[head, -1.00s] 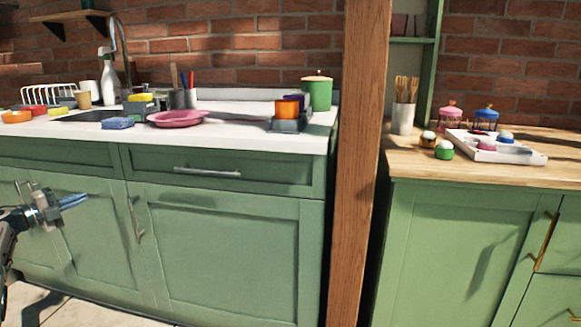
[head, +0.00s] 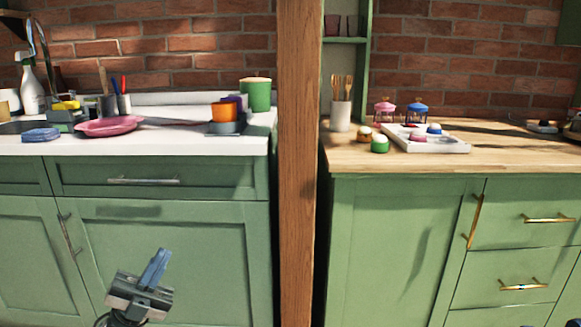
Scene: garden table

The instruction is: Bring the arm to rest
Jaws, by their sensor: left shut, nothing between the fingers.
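My left gripper (head: 157,269) shows in the lower left of the head view, in front of the green cabinet doors and below the white counter. Its fingers point up and are shut, with nothing between them. It is apart from the cabinet, as far as I can tell, and from everything on the counters. My right gripper is not in view.
A white counter (head: 190,142) at left holds a pink plate (head: 109,126), a blue sponge (head: 41,135) and an orange cup (head: 224,112). A wooden post (head: 298,200) divides it from a wooden counter (head: 350,155) with a white tray (head: 445,146). Cabinet handles (head: 549,219) stick out.

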